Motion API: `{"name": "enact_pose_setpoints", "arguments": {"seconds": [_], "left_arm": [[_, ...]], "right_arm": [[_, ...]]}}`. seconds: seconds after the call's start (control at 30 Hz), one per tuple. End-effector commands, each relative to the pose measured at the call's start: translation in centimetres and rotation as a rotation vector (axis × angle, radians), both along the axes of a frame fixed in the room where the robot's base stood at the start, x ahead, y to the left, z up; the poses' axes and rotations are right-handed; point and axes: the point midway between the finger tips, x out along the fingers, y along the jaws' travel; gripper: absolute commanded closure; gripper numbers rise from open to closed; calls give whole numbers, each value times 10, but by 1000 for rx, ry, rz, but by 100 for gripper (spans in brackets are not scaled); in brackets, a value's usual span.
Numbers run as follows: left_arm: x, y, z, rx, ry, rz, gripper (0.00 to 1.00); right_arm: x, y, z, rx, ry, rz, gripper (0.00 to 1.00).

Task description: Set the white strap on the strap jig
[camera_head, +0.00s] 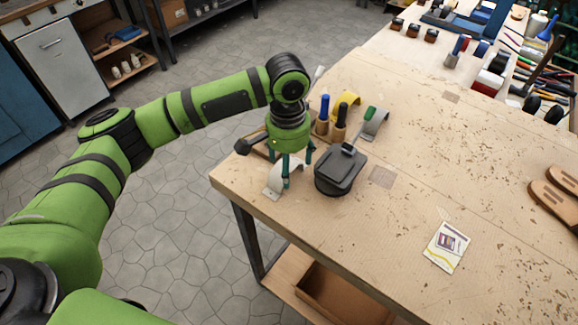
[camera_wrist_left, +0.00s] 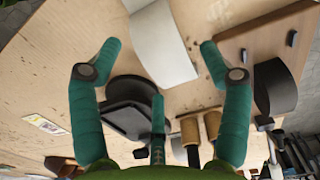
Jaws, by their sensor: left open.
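The white strap (camera_head: 273,183) is a curved pale band at the near-left edge of the workbench. In the left wrist view the white strap (camera_wrist_left: 163,45) shows between and beyond the fingertips. My left gripper (camera_head: 287,172) has green fingers and is over the strap. It is open, with its fingers (camera_wrist_left: 160,62) spread apart; I cannot tell whether any finger touches the strap. My right gripper is not in view.
A printed card (camera_head: 446,246) lies on the workbench (camera_head: 400,215). Its middle is mostly clear.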

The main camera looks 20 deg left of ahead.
Motion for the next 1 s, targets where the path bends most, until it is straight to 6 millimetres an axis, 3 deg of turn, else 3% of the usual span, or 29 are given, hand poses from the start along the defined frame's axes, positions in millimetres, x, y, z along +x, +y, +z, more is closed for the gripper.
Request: {"name": "enact_pose_setpoints", "arguments": {"seconds": [0.3,0.5,0.9,1.0], "left_arm": [[2,0,66,-1,-6,-1,22],[2,1,98,0,-3,0,22],[1,2,109,0,0,1,22],[3,1,109,-3,-9,4,16]], "right_arm": [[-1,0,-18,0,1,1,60],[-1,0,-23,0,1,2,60],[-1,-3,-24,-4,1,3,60],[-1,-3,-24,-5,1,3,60]]}}
